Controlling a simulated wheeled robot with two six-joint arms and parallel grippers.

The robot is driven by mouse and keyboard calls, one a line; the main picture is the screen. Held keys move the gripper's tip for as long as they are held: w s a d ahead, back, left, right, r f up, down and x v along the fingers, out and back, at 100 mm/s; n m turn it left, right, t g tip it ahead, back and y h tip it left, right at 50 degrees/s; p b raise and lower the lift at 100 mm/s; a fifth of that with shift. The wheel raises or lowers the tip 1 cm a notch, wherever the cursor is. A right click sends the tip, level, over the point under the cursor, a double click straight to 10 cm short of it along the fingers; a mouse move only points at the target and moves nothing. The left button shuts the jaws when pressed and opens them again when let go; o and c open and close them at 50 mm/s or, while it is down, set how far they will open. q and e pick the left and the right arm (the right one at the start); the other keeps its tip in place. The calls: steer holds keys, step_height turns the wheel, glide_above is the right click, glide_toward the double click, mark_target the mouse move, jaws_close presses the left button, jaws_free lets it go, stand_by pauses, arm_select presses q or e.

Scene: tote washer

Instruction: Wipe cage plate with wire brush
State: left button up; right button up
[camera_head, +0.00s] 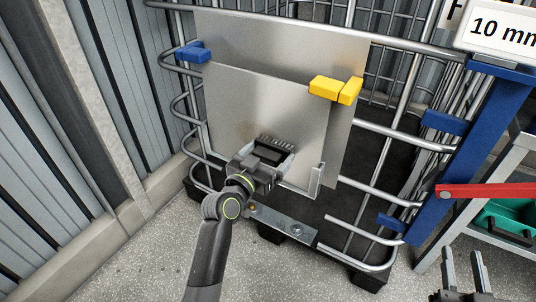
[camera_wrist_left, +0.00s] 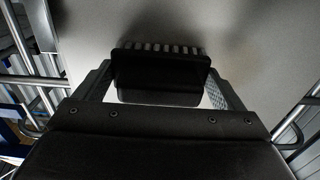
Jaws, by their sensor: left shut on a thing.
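The cage plate (camera_head: 262,105) is a grey metal sheet standing tilted against the front of the wire cage, and it fills the background of the left wrist view (camera_wrist_left: 255,45). My left gripper (camera_head: 268,165) is shut on the wire brush (camera_head: 277,144), in front of the lower middle of the plate. In the left wrist view the brush (camera_wrist_left: 160,78) sits between the two fingers, its bristles towards the plate. I cannot tell whether the bristles touch the plate. My right gripper (camera_head: 464,276) is open and empty at the bottom right, away from the plate.
Blue (camera_head: 193,52) and yellow (camera_head: 336,89) blocks sit at the plate's upper edges. A bracket (camera_head: 316,183) is at its lower right corner. Tubular cage rails (camera_head: 376,192) surround it. A blue post with a red bar (camera_head: 490,191) stands right. The floor (camera_head: 130,255) at front left is clear.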

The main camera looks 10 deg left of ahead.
mark_target(246, 126)
arm_select(q)
steer(key=shift+w, duration=0.1)
steer(key=shift+w+a+r+p, duration=0.15)
steer(key=shift+w+a+r, duration=0.05)
steer(key=shift+a, duration=0.35)
steer(key=shift+w+a+r+p, duration=0.15)
steer(key=shift+w+a+r, duration=0.05)
steer(key=shift+a, duration=0.35)
steer(key=shift+w+a+r, duration=0.25)
steer(key=shift+w+a, duration=0.05)
steer(key=shift+a, duration=0.5)
steer(key=shift+w+a+r, duration=0.2)
steer(key=shift+w+a, duration=0.1)
steer(key=shift+a, duration=0.45)
steer(key=shift+w+a+r, duration=0.25)
steer(key=shift+w+a, duration=0.05)
steer(key=shift+a, duration=0.5)
steer(key=shift+w+a+r, duration=0.2)
steer(key=shift+w+a, duration=0.05)
steer(key=shift+a, duration=0.45)
steer(key=shift+w+a+r, duration=0.2)
steer(key=shift+w+a, duration=0.05)
steer(key=shift+a, duration=0.5)
steer(key=shift+w+a+r, duration=0.2)
steer(key=shift+w+a, duration=0.05)
steer(key=shift+a, duration=0.45)
steer(key=shift+d, duration=0.1)
